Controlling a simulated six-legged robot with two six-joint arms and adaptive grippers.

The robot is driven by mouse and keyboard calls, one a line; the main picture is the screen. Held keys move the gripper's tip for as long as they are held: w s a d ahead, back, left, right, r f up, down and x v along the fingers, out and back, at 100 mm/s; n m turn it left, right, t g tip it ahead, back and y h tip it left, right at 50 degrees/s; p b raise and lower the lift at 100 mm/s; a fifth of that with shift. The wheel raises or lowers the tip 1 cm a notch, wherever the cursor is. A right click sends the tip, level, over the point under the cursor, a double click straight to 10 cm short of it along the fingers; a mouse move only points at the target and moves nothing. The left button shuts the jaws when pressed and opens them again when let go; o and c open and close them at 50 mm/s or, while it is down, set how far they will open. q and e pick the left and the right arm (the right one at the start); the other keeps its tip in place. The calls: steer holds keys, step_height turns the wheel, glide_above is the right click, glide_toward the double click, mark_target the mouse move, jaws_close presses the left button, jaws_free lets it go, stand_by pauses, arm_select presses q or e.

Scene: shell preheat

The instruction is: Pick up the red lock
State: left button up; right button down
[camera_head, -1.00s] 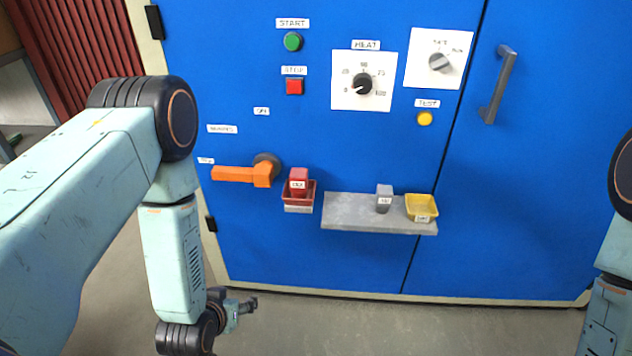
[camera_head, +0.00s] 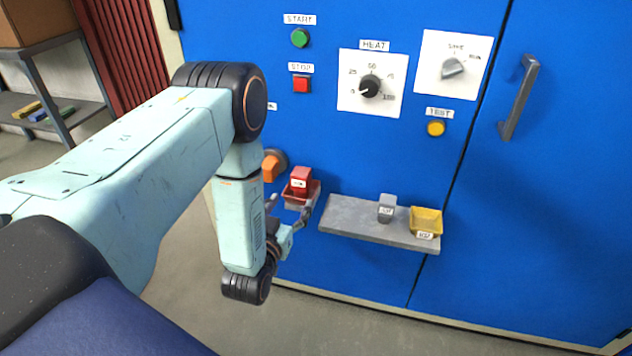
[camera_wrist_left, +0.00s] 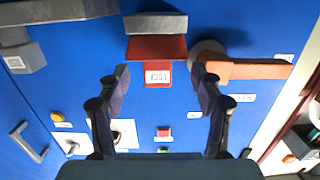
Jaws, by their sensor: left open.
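The red lock (camera_head: 299,179) is a small red block with a white label. It sits in a red tray (camera_head: 314,194) on the front of the blue cabinet. In the left wrist view the lock (camera_wrist_left: 158,73) shows ahead, between the two fingers, with the red tray (camera_wrist_left: 157,47) beyond it. My left gripper (camera_head: 289,208) is just in front of and below the tray, its fingers partly overlapping it. In the left wrist view the gripper (camera_wrist_left: 160,78) is open and empty, its fingers spread on both sides of the lock. My right gripper is not in view.
An orange handle (camera_head: 272,165) is close left of the tray, partly hidden by my left arm. A grey shelf (camera_head: 345,219) to the right holds a grey lock (camera_head: 387,207) and a yellow tray (camera_head: 426,222). Buttons and dials are above. A rack (camera_head: 60,92) stands at the back left.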

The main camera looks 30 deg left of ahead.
mark_target(298, 184)
arm_select(q)
steer(key=shift+d+r+t, duration=0.15)
steer(key=shift+r+t, duration=0.35)
steer(key=shift+r, duration=0.4)
steer(key=shift+w+r, duration=0.15)
steer(key=shift+w, duration=0.1)
steer(key=b+x, duration=0.2)
steer(key=x, duration=0.4)
steer(key=shift+w+a+b, duration=0.25)
steer(key=shift+w+b, duration=0.1)
steer(key=shift+w, duration=0.3)
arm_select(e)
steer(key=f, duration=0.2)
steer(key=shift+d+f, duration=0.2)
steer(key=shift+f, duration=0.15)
arm_select(q)
steer(key=shift+c, duration=0.2)
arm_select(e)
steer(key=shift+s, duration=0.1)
arm_select(q)
steer(key=c, duration=1.3)
steer(key=shift+o, duration=0.2)
steer(key=shift+y, duration=0.3)
